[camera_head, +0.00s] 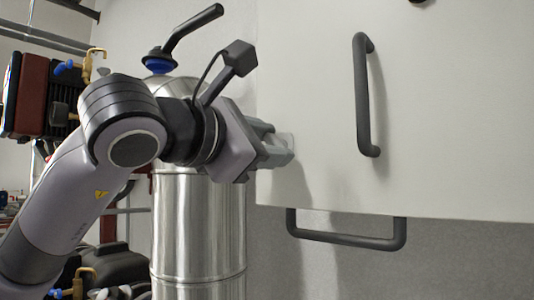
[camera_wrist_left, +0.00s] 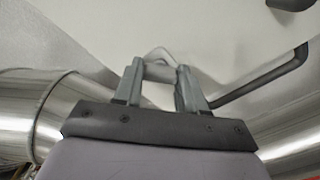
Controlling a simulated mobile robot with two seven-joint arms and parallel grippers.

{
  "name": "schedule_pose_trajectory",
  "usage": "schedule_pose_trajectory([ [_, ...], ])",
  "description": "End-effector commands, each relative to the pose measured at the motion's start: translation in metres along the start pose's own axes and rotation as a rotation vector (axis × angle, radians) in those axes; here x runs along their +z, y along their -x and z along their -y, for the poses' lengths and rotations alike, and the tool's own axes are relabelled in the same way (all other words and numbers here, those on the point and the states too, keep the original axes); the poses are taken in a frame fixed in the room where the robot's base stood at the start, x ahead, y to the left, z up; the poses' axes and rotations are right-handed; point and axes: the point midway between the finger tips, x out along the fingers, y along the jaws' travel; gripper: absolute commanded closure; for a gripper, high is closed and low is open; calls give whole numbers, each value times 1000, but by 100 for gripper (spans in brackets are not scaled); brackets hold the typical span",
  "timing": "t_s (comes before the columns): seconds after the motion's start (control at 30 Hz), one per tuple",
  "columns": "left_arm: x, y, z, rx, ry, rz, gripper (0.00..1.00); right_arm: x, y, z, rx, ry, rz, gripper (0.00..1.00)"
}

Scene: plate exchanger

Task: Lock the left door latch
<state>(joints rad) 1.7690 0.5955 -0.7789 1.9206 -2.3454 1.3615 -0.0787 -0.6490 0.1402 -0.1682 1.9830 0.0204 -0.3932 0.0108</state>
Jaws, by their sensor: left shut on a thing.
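The pale door panel (camera_head: 450,120) fills the right of the head view, with its left edge next to my left gripper (camera_head: 285,150). In the left wrist view the fingers of this gripper (camera_wrist_left: 160,78) are shut on a small grey metal part, the left door latch (camera_wrist_left: 160,70). A pale curved piece shows just behind it. In the head view the fingers and wrist hide most of the latch, so its exact angle cannot be told. My right gripper is in neither view.
A dark vertical handle (camera_head: 362,100) stands out from the door. Another dark handle (camera_head: 345,240) sits below the door's bottom edge. A shiny metal pipe (camera_head: 200,230) stands behind my left arm, with a blue-based black lever (camera_head: 185,40) above it.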

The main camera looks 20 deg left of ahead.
Motion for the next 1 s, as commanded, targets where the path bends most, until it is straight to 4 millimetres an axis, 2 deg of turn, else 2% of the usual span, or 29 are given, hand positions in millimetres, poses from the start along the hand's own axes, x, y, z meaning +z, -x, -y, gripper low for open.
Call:
schedule_pose_trajectory([
  [0.6, 0, 0, 0, 1, -529, 1, 90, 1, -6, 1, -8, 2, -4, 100],
  [1.0, 0, 0, 0, 0, -680, 1, 90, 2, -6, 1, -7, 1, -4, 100],
])
